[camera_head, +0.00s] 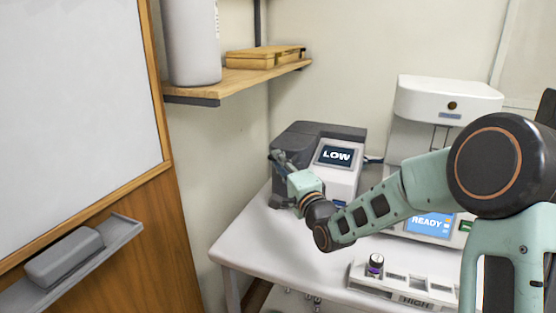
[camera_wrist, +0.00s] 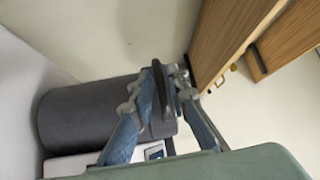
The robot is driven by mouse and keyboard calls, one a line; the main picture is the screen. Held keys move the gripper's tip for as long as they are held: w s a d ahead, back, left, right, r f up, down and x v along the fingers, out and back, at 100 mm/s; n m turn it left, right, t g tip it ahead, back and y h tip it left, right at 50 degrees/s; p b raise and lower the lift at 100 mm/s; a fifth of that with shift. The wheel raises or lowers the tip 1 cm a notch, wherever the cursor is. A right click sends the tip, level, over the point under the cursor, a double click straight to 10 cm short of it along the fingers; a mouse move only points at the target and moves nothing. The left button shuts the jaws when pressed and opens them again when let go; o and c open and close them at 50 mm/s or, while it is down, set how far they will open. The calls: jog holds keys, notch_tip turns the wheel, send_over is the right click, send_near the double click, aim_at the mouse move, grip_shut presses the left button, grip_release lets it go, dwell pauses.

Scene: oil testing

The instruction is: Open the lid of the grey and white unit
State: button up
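The grey and white unit (camera_head: 345,183) stands at the left rear of the white table, its screen reading LOW. Its dark grey lid (camera_head: 315,130) lies down over the body in the head view. In the wrist view the dark grey housing (camera_wrist: 85,115) shows at the left, with a dark curved handle (camera_wrist: 159,100) standing out from it. My gripper (camera_wrist: 161,95) has its blue finger pads close on either side of this handle and looks shut on it. In the head view my gripper (camera_head: 280,163) is at the unit's left side; the handle is hard to make out there.
A white machine (camera_head: 445,100) with a READY screen stands right of the unit, partly behind my arm. A white rack (camera_head: 400,285) marked HIGH lies at the front of the table (camera_head: 250,235). A wooden shelf (camera_head: 240,82) hangs above left. A whiteboard (camera_head: 75,90) is at far left.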

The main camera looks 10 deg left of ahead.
jog(key=shift+w+a, duration=0.3)
jog(key=shift+w, duration=0.1)
grip_shut()
jog(key=shift+r, duration=0.15)
